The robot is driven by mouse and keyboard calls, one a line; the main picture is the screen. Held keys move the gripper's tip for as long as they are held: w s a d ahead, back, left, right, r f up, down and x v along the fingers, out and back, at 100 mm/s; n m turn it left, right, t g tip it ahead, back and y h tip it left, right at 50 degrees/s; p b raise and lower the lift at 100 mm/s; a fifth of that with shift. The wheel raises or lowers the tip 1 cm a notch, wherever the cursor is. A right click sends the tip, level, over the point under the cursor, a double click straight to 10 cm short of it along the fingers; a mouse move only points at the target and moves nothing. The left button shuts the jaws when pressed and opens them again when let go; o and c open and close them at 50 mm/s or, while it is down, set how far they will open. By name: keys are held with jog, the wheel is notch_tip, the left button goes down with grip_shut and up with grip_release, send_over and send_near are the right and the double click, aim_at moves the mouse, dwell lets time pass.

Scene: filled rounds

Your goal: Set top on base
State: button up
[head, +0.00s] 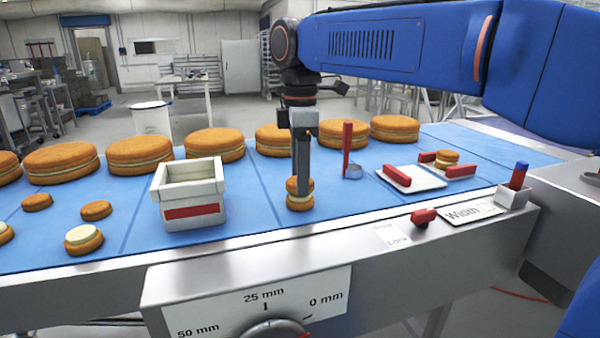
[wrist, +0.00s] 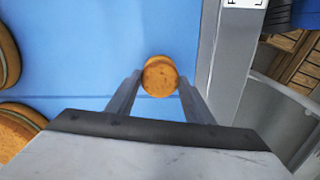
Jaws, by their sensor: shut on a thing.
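My gripper (wrist: 159,82) points down over the blue belt, with its fingers on either side of a small orange-brown top round (wrist: 160,76), shut on it. In the head view the top (head: 293,185) sits directly above a base round (head: 299,204) with a pale filling layer between them. They look roughly lined up; I cannot tell whether the top touches the filling. The finger hides part of the top, and in the wrist view the top hides the base. Another base with pale filling (head: 84,236) lies uncovered at the left. Plain small rounds (head: 96,210) (head: 37,202) lie near it.
A white box with a red stripe (head: 172,187) stands left of my gripper. A red-handled tool (head: 347,140) stands to its right, then a white plate (head: 427,182) with red blocks and a filled round (head: 447,156). Large filled rounds (head: 213,146) line the back. A metal rail (head: 340,227) runs along the front.

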jog(key=shift+f, duration=0.5)
dwell(0.5)
jog(key=o, duration=1.3)
jog(key=shift+r, duration=3.5)
